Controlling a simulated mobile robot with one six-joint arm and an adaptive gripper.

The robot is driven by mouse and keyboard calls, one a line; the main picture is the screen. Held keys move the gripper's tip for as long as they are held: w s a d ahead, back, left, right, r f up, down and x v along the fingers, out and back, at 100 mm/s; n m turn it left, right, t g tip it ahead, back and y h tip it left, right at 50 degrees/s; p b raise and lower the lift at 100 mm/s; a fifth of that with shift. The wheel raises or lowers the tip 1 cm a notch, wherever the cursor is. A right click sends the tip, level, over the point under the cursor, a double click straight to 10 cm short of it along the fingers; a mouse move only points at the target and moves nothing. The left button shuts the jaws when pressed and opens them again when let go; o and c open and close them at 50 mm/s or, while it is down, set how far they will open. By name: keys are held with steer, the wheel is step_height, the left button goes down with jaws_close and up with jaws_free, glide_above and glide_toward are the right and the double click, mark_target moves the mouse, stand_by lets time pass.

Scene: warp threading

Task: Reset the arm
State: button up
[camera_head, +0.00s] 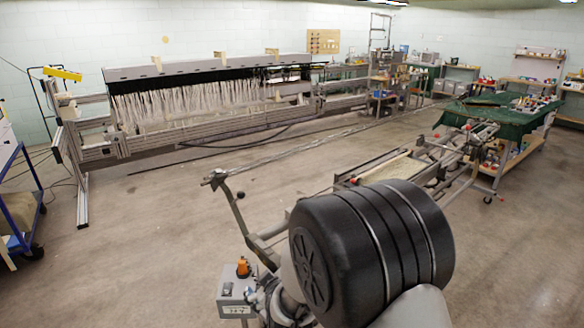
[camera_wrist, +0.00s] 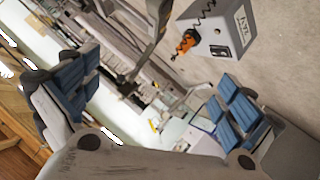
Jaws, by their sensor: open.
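My gripper (camera_wrist: 155,88) shows in the wrist view with its two blue-padded fingers spread wide apart. It is open and nothing is between the pads. In the head view my large black arm joint fills the lower middle and right, and the gripper itself cannot be made out there. A small grey box (camera_head: 236,298) with an orange part on top stands just left of my arm. The same box (camera_wrist: 232,25) shows at the top right of the wrist view, beyond the fingers and apart from them.
A long loom frame (camera_head: 215,72) with hanging white threads stands along the back left. A metal rail frame (camera_head: 400,165) runs behind my arm. A green-covered table (camera_head: 510,125) stands at the right. A blue cart (camera_head: 18,215) is at the left edge. The floor in the left foreground is clear.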

steer(key=s+d+r+m+g, duration=0.2)
steer(key=s+d+r+m, duration=0.1)
steer(key=s+d+r, duration=0.5)
steer(key=s+d+r+m+g+h, duration=0.1)
steer(key=s+d+r+m, duration=0.1)
steer(key=s, duration=0.6)
steer(key=s+d+r+m+g, duration=0.2)
steer(key=s+d, duration=0.3)
steer(key=s, duration=0.4)
steer(key=s+d+r+m+g+h, duration=0.1)
steer(key=s+d+r+m, duration=0.2)
steer(key=s, duration=0.6)
steer(key=shift+s+d+r+g+h, duration=0.15)
steer(key=shift+d+r+g+h, duration=0.25)
steer(key=shift+d, duration=0.3)
steer(key=shift+r, duration=0.1)
